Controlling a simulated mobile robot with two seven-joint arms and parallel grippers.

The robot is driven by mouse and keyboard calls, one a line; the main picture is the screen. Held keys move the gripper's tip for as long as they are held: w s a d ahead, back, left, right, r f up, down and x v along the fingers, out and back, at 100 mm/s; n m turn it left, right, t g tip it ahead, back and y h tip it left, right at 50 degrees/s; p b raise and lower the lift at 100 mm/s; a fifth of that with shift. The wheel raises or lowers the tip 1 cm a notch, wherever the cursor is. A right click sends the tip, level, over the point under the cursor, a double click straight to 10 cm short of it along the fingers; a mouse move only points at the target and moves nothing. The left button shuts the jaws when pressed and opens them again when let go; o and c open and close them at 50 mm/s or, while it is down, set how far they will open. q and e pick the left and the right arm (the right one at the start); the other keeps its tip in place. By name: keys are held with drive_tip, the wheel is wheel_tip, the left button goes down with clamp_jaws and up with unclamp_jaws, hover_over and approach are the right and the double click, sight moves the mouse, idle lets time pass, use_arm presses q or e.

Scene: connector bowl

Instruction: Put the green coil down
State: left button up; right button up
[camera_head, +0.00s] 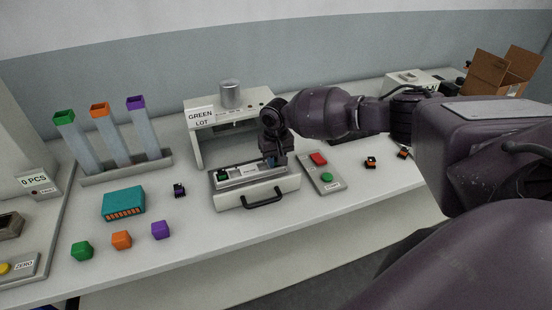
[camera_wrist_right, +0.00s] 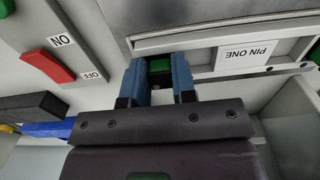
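The green coil (camera_wrist_right: 160,66), a small dark block with a green face, sits between the two blue fingers of my right gripper (camera_wrist_right: 158,60) in the right wrist view. The fingers appear to touch it on both sides. In the head view my right gripper (camera_head: 274,159) is low over the right end of the grey drawer tray (camera_head: 252,183), and the held coil is hidden there. Whether the coil touches the tray I cannot tell. Another green-and-black piece (camera_head: 222,176) sits at the tray's left end. My left gripper is not in view.
A press-like stand with a "GREEN LOT" sign (camera_head: 201,117) rises behind the tray. A switch panel (camera_head: 322,171) is right of it. Purple (camera_head: 179,190) and orange (camera_head: 371,162) coils, a teal box (camera_head: 123,203), coloured tubes and caps lie around. Table left of the tray is partly free.

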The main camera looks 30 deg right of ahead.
sight(276, 160)
drive_tip(key=o, duration=0.4)
wheel_tip(276, 160, up, 12)
drive_tip(key=shift+r, duration=0.15)
idle(0.4)
idle(0.4)
